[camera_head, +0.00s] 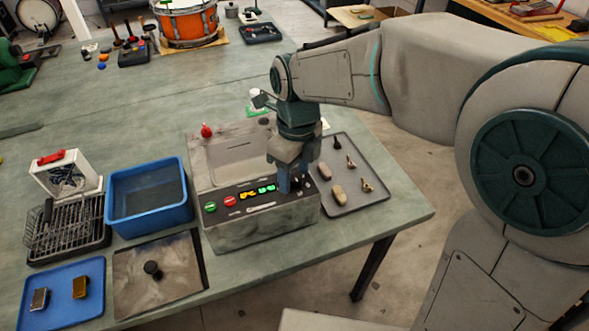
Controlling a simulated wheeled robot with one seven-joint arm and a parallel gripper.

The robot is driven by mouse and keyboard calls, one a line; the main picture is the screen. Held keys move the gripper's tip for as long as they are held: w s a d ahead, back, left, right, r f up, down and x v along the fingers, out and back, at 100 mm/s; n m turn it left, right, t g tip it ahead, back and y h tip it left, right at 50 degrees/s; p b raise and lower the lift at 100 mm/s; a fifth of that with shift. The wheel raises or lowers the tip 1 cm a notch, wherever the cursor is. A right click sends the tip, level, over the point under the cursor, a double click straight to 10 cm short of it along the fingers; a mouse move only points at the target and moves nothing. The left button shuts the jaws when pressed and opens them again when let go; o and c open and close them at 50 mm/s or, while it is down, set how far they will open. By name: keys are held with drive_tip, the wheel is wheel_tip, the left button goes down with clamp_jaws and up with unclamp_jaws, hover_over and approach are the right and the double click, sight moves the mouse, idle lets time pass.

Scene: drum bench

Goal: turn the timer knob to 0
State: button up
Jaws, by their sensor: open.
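A grey box-shaped machine (262,232) stands on the bench with an open basin on top. Its black front panel holds a green button (211,206), a red button (230,201), a yellow display (247,194) and a green display (267,188). I cannot read the digits. My gripper (291,184) points down at the right end of this panel, just right of the green display. The timer knob is not clearly visible; my gripper covers that part of the panel. I cannot tell whether the fingers are around a knob or touching it.
A grey tray (345,205) with several small parts lies close on the right, near the bench edge. Left are a blue tub (149,222), a flat lid with a black knob (153,269), a wire basket (68,225) and a blue tray (62,315).

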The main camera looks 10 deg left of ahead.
drive_tip(key=shift+c, duration=0.3)
drive_tip(key=c, duration=0.9)
